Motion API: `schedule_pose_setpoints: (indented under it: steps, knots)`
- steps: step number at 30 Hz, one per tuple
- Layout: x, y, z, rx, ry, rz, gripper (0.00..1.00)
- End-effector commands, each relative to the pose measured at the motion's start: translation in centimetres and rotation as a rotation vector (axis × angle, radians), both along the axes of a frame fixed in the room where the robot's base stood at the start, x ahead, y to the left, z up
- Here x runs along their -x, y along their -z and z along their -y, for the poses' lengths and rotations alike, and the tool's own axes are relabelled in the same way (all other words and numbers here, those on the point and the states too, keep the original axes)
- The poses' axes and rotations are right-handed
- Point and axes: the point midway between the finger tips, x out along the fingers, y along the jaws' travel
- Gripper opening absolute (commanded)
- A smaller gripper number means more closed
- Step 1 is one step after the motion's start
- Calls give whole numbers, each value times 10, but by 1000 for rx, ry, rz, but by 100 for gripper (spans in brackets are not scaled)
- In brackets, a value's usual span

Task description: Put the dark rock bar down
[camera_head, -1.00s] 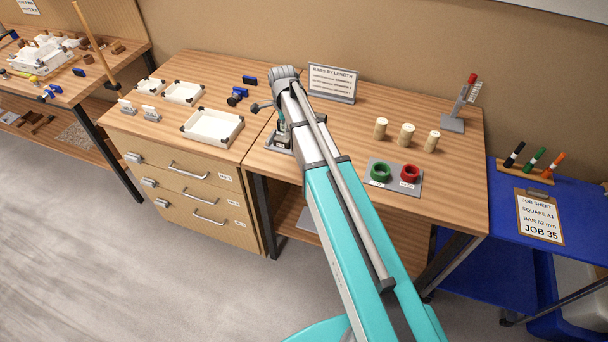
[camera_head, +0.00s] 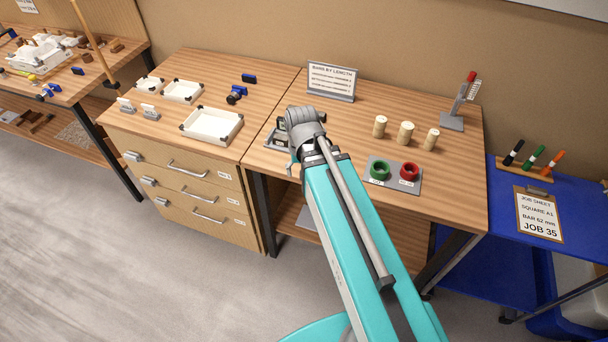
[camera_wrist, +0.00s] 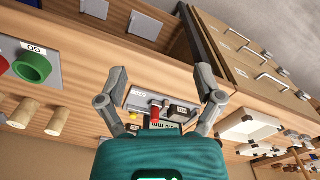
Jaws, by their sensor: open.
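My gripper (camera_wrist: 161,84) is open in the wrist view, its two fingers spread wide with nothing between the tips. Beyond the fingers a grey fixture (camera_wrist: 137,96) stands on the wooden table, with a red part and a label reading mm. A small dark block (camera_wrist: 183,111) sits at this fixture, between the fingers in the picture; it looks like the dark rock bar, but I cannot tell whether it rests in the fixture or beside it. In the head view the fixture (camera_head: 275,138) is partly hidden by my wrist.
The grey stand with green ring (camera_head: 379,171) and red ring (camera_head: 409,173) is at the front right. Several pale cylinders (camera_head: 405,133) stand behind it. A sign (camera_head: 331,82) is at the back. White trays (camera_head: 212,125) are on the left cabinet. The table's middle is clear.

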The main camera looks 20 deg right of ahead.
Motion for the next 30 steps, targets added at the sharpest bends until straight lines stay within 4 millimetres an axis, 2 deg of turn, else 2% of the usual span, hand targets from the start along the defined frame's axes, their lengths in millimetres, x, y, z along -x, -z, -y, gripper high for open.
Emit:
schedule_pose_setpoints:
  steps: [1,4,15,23,28,29,30]
  knots:
    - [9,0,0,0,-44,0,85]
    - [16,0,0,0,-110,0,85]
    - [19,0,1,0,-149,0,85]
    - [8,1,4,-13,-90,-2,37]
    - [-19,2,14,-49,73,-8,5]
    - [-26,2,16,-57,113,-11,0]
    - [-35,2,21,-69,170,-14,0]
